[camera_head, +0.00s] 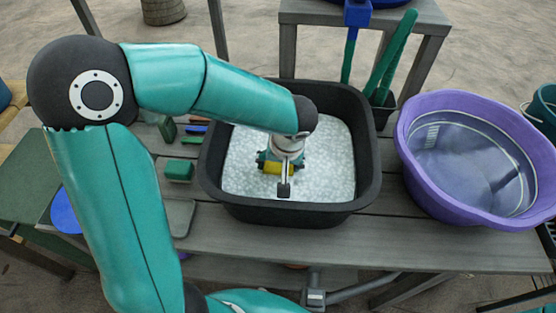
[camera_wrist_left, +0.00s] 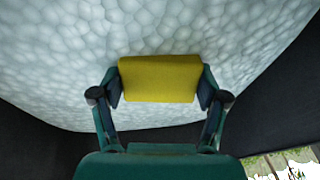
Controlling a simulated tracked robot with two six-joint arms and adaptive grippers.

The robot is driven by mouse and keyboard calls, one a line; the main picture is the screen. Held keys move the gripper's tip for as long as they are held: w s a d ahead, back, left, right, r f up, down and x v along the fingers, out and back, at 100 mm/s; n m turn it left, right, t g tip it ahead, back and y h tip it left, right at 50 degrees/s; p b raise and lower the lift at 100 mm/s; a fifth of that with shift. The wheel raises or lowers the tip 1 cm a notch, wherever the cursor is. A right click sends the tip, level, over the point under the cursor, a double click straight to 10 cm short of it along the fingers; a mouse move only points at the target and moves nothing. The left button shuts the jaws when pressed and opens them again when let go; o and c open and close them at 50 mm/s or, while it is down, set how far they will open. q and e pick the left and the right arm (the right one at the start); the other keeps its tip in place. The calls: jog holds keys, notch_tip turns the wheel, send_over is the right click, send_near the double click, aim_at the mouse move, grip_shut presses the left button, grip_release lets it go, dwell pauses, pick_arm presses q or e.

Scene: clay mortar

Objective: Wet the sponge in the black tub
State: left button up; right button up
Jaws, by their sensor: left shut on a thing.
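The black tub (camera_head: 300,215) stands on the slatted table and is filled with white, bubbly foam (camera_head: 335,150). My left arm reaches over the tub's left rim. My left gripper (camera_head: 280,164) points down inside the tub and is shut on the yellow sponge (camera_head: 272,169). In the left wrist view the sponge (camera_wrist_left: 159,79) sits between both fingers of the gripper (camera_wrist_left: 160,84), with foam behind it. I cannot tell whether the sponge touches the foam. My right gripper is not in view.
A purple basin (camera_head: 410,165) stands right of the black tub. Green-handled tools (camera_head: 393,60) stand in a dark holder behind the tub. A green block (camera_head: 178,171) and small items lie left of the tub. The front strip of the table (camera_head: 330,240) is clear.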

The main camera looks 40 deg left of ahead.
pick_arm(q)
notch_tip(320, 180, up, 14)
jog(key=p, duration=0.8)
jog(key=shift+s, duration=0.15)
